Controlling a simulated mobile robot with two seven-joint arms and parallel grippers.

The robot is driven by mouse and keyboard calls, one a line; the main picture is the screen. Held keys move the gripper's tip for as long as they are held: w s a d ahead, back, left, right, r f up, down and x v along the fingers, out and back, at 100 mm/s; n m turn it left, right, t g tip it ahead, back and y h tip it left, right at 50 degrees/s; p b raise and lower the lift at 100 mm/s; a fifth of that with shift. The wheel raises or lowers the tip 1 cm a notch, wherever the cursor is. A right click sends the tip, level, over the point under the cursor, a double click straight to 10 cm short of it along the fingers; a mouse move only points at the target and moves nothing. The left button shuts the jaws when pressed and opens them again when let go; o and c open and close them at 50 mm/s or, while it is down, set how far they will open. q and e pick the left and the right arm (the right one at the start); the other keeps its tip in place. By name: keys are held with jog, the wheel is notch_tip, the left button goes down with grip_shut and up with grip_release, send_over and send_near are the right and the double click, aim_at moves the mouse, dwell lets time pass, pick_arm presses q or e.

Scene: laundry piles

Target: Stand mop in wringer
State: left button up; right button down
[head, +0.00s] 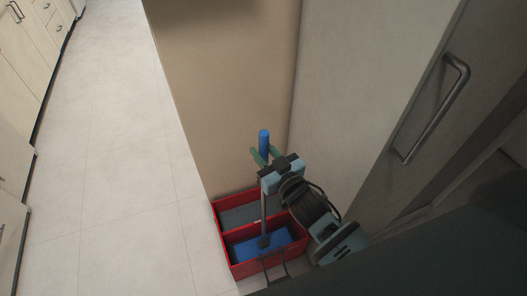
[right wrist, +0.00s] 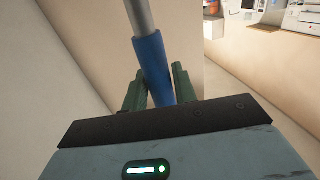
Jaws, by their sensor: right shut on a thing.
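The mop has a blue grip (head: 264,146) on top and a grey pole (head: 264,212). It stands nearly upright, its dark foot (head: 264,241) over the blue part of the red wringer bucket (head: 224,252). Whether the mop rests on the bottom there, I cannot tell. My right gripper (head: 260,157) is shut on the mop at its blue grip. In the right wrist view the blue grip (right wrist: 152,62) passes between the green fingers (right wrist: 155,90), with the grey pole beyond. My left gripper is not in view.
The red bucket stands on the tiled floor against a beige wall (head: 225,90). A grey door with a metal handle (head: 436,112) is at the right. Cream cabinets (head: 28,55) line the far left. The floor (head: 115,150) between is clear.

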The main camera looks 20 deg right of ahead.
jog(key=c, duration=1.1)
grip_release()
jog(key=shift+f, duration=0.15)
jog(key=shift+r, duration=0.25)
jog(key=v, duration=1.2)
jog(key=shift+b, duration=0.3)
